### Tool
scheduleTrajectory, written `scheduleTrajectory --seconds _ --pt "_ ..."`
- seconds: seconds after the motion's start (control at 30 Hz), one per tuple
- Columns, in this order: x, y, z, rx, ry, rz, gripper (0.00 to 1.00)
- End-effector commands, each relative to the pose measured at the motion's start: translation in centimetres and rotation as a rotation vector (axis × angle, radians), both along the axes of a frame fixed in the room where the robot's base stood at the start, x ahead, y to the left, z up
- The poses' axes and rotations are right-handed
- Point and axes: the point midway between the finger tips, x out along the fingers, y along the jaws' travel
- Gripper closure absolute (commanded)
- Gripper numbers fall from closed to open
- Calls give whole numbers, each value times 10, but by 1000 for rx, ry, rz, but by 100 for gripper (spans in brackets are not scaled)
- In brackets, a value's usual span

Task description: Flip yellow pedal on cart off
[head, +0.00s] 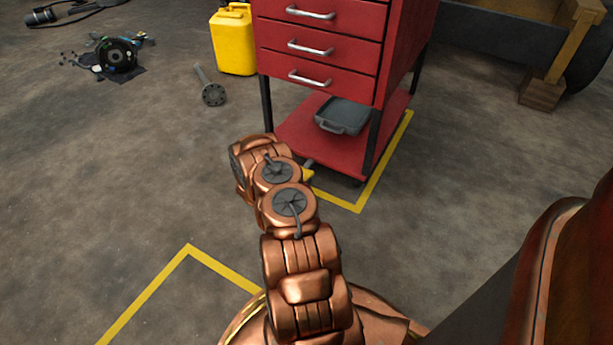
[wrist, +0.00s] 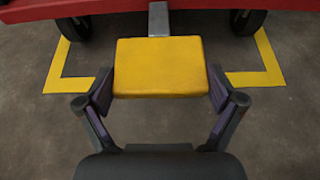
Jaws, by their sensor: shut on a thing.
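The yellow pedal (wrist: 158,66) is a flat block on a grey metal bar (wrist: 158,18) that comes out from under the red cart (head: 312,140). In the wrist view my gripper (wrist: 159,92) has one dark finger at each side of the pedal, shut on it. In the head view only a small yellow bit of the pedal (head: 308,175) shows past my copper arm, and the fingers are hidden there. The cart has red drawers with silver handles and a lower shelf. Dark wheels (wrist: 247,20) stand at both sides of the bar.
A grey tray (head: 342,116) lies on the cart's lower shelf. A yellow jerrycan (head: 233,40) stands left of the cart. A metal shaft part (head: 210,88) and a dark mechanical part (head: 116,56) lie on the floor. Yellow lines mark the concrete. The floor at left is mostly clear.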

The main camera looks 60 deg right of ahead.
Motion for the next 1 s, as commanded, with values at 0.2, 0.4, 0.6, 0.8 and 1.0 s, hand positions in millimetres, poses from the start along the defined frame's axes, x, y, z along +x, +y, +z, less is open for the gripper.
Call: scheduleTrajectory --seconds 0.2,0.4,0.6,0.8,1.0 --pt "-1 0 3 26 1 -2 69" --pt "-2 -1 3 25 1 -3 69" --pt "-2 -1 3 24 1 -2 0" --pt "-2 -1 3 24 1 -2 0" --pt "-1 9 7 26 2 0 0"
